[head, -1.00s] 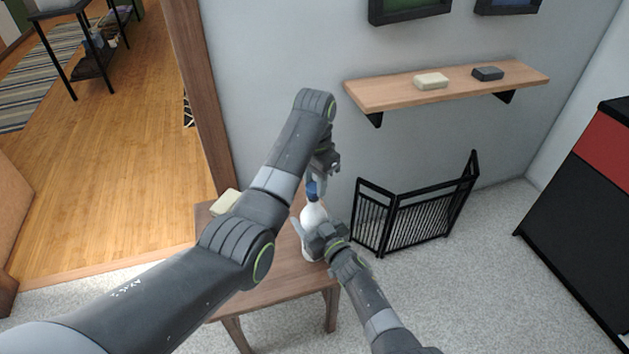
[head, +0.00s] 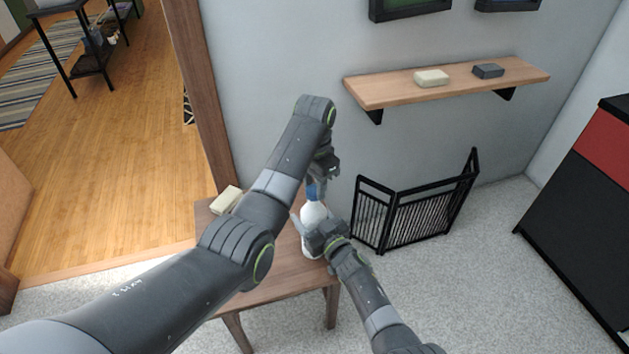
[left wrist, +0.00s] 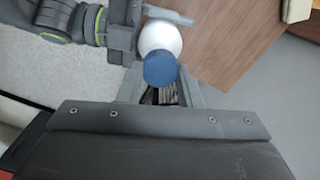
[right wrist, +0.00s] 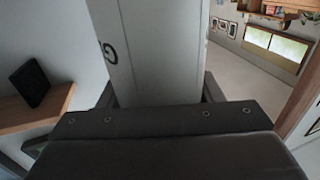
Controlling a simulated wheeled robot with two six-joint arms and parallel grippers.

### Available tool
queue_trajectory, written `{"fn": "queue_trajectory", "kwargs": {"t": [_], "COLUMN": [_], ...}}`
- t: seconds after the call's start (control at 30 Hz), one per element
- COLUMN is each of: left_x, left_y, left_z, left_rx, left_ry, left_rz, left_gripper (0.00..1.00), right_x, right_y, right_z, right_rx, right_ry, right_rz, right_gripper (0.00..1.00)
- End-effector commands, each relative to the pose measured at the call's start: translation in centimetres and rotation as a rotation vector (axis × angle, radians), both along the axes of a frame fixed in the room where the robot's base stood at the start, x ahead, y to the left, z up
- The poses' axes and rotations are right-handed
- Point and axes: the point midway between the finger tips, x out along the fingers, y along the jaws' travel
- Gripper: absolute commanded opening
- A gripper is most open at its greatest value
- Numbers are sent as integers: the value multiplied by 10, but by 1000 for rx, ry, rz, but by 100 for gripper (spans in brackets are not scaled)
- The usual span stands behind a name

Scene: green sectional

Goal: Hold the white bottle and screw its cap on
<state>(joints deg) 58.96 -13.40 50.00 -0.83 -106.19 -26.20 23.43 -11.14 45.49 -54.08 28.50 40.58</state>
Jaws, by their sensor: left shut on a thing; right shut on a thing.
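The white bottle (head: 313,214) stands upright at the end of the small wooden table, its lower part partly hidden by my right gripper. Its blue cap (head: 312,191) is at the top of the bottle; it also shows in the left wrist view (left wrist: 160,70), in front of the white bottle (left wrist: 160,36). My left gripper (head: 317,182) reaches down from above and is shut on the blue cap. My right gripper (head: 311,228) is shut on the bottle's body from the side. The white bottle (right wrist: 160,50) fills the middle of the right wrist view. I cannot tell how far the cap is threaded.
The wooden table (head: 270,272) carries a cream block (head: 225,200) at its left. A wall shelf (head: 450,85) holds a cream block (head: 431,78) and a dark block (head: 488,71). A black folding screen (head: 410,215) stands on the floor to the right.

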Motion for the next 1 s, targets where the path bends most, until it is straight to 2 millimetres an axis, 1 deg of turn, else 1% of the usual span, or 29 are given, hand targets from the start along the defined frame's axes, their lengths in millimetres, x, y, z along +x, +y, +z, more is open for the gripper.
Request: {"fn": "queue_trajectory", "kwargs": {"t": [0.43, 1.0], "left_x": [0, 0], "left_y": [0, 0], "left_z": [0, -11], "left_rx": [0, 0], "left_ry": [0, 0], "left_rz": [0, -1], "left_gripper": [11, 11], "right_x": [0, 0], "right_y": [0, 0], "right_z": [0, 0], "right_rx": [0, 0], "right_ry": [0, 0], "right_rz": [0, 0], "right_gripper": [19, 19]}}
